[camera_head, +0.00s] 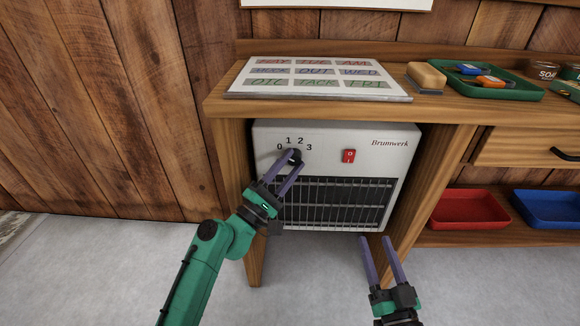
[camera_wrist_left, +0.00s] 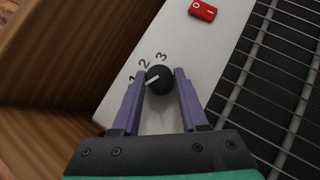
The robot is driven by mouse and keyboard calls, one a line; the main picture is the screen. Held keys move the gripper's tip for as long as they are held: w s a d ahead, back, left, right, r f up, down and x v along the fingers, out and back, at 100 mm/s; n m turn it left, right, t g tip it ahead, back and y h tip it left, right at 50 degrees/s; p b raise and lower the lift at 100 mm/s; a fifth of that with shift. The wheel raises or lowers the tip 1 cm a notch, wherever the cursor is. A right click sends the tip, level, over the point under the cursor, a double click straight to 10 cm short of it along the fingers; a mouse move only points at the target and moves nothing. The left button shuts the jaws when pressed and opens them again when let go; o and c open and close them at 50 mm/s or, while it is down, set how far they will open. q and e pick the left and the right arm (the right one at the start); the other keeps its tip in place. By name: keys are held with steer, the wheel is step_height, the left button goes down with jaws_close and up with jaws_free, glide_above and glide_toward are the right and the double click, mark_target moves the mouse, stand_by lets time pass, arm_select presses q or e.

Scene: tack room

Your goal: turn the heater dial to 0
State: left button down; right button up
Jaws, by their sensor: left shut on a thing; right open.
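The white heater (camera_head: 350,142) stands under the bench, with a dark grille and the numbers 0 to 3 arched around its dial. The black dial (camera_wrist_left: 160,79) sits between the purple fingers of my left gripper (camera_head: 287,165), which is shut on it; it also shows in the left wrist view (camera_wrist_left: 161,82). The dial's white pointer line points left and slightly down in the wrist view, near the 1. The 0 is hidden there by a finger. My right gripper (camera_head: 375,238) is open and empty, in front of the heater's lower right.
A red rocker switch (camera_head: 349,156) is right of the dial. The wooden bench leg (camera_head: 233,165) stands close left of the heater. On the bench are a board of word cards (camera_head: 317,91), a brush (camera_head: 426,77) and a green tray (camera_head: 515,91). Red (camera_head: 468,208) and blue bins (camera_head: 545,207) sit right.

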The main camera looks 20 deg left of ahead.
steer(key=shift+w+r, duration=0.1)
steer(key=shift+r, duration=0.2)
arm_select(q)
steer(key=shift+c, duration=2.2)
jaws_free()
